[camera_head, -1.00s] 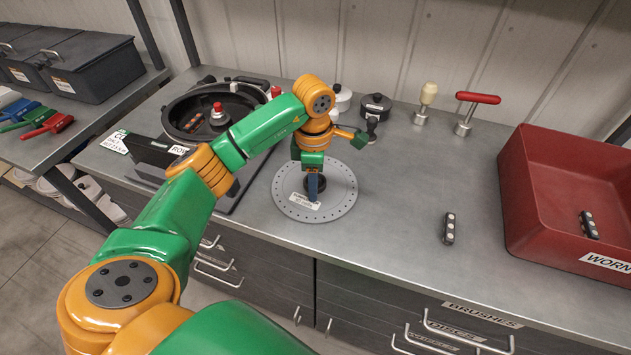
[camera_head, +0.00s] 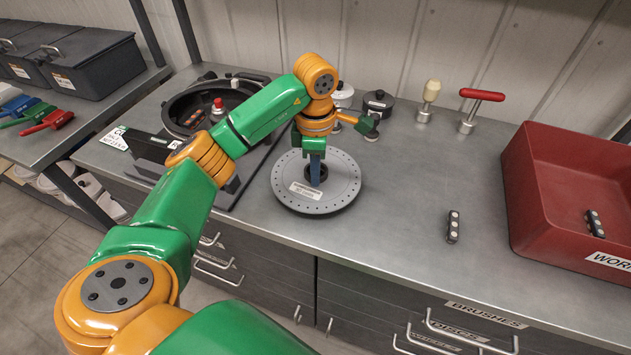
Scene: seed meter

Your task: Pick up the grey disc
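The grey disc (camera_head: 340,187) is a round plate with a ring of small holes, a white label and a dark central hub (camera_head: 318,177). It is in the middle of the head view, over the steel bench, and looks raised slightly off it. My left gripper (camera_head: 316,178) points down at the disc's centre, its blue-grey fingers closed on the hub. The fingers and wrist hide part of the hub and the disc's far side. My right gripper is not in view.
A black round housing (camera_head: 180,102) stands behind left, partly behind my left arm. Black-and-white knobbed parts (camera_head: 378,104), a wooden-handled tool (camera_head: 428,98) and a red T-handle (camera_head: 482,95) stand at the back. A red bin (camera_head: 560,220) is at right.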

